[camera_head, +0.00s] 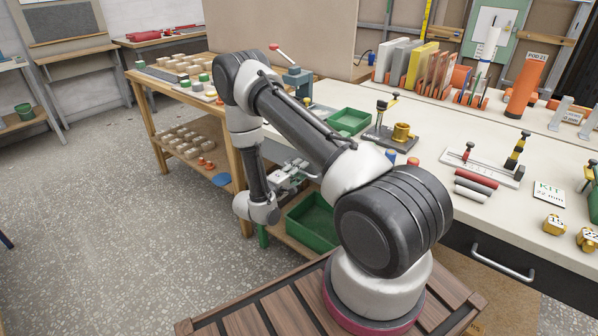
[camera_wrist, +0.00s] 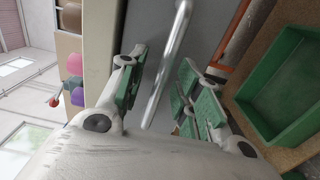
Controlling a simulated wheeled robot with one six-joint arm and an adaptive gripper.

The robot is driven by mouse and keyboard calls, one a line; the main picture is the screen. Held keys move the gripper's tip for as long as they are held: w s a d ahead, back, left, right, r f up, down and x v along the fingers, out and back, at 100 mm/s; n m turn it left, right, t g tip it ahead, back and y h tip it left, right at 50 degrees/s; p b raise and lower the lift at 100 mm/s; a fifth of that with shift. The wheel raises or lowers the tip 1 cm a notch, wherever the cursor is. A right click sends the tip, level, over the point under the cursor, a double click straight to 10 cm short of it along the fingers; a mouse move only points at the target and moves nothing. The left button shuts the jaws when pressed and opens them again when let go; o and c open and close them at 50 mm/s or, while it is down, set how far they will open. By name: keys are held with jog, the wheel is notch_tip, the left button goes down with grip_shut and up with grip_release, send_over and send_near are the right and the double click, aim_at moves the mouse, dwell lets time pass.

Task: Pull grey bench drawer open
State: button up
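The grey drawer front (camera_wrist: 147,24) fills the upper middle of the wrist view, with a silver bar handle (camera_wrist: 172,55) running across it at a slant. My gripper (camera_wrist: 163,68) is open, and its two green-padded fingers stand apart on either side of the handle. I cannot tell whether either pad touches the bar. In the head view my gripper (camera_head: 291,174) is low at the bench front, beyond my arm. My arm hides most of the grey drawer front (camera_head: 276,151) there, and its handle cannot be made out.
A green bin (camera_head: 312,222) sits on the low shelf below the gripper and shows at right in the wrist view (camera_wrist: 285,85). A dark drawer with a silver handle (camera_head: 503,262) is at the right. The bench top (camera_head: 440,137) carries tools, a green tray (camera_head: 350,121) and fixtures. Open floor lies left.

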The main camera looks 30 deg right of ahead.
grip_shut()
jog(key=v, duration=2.9)
jog(key=shift+o, duration=0.7)
grip_release()
jog(key=shift+r, duration=0.1)
jog(key=v, duration=1.2)
